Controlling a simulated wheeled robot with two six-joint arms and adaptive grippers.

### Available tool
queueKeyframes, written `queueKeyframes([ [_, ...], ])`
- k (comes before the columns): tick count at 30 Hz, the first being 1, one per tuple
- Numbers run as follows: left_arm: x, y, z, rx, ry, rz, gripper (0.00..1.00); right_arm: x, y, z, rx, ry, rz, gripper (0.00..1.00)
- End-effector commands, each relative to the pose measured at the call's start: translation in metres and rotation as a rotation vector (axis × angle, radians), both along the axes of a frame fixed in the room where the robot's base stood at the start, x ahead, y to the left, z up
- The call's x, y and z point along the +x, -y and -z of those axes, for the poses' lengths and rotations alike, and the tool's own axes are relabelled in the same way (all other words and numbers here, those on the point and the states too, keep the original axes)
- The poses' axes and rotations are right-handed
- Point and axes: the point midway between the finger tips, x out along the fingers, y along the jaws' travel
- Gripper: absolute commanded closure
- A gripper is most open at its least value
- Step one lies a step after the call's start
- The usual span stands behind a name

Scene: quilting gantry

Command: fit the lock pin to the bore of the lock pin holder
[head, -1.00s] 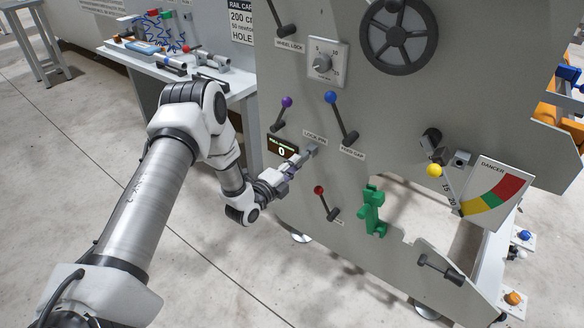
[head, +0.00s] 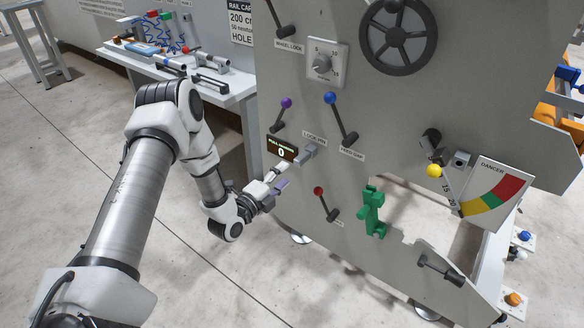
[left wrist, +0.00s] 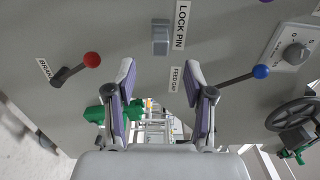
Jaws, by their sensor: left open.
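The lock pin holder, a small grey block (head: 309,152), sits on the grey panel under the LOCK PIN label in the head view. It also shows in the left wrist view (left wrist: 160,38), beyond the fingertips and centred between them. I cannot make out a separate lock pin in it, nor the bore itself. My left gripper (head: 284,178) is just left of and below the block, apart from it. In the left wrist view its two purple-padded fingers (left wrist: 160,72) are spread with nothing between them. My right gripper is out of view.
A red-knobbed lever (head: 319,192), a blue-knobbed lever (head: 331,98) and a purple-knobbed lever (head: 286,103) stick out of the panel around the holder. A green fitting (head: 373,210) is lower right. A bench (head: 225,92) with parts stands at the back left.

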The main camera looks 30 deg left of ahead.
Motion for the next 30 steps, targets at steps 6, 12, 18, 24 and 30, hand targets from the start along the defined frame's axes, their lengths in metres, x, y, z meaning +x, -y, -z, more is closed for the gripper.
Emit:
queueKeyframes([
  [6,-0.048,-0.005,0.001,-0.002,-0.001,-0.002,0.47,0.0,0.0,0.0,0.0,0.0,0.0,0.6],
  [12,-0.059,-0.005,0.0,0.001,0.002,0.0,0.47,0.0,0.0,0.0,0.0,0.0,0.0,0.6],
  [18,-0.059,-0.004,0.0,0.001,0.001,0.001,0.47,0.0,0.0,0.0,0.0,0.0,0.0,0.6],
  [24,-0.059,-0.004,0.0,0.001,0.001,0.001,0.47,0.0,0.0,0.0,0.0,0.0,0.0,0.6],
  [30,-0.059,-0.004,0.0,0.001,0.001,0.001,0.47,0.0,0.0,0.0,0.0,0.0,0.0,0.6],
])
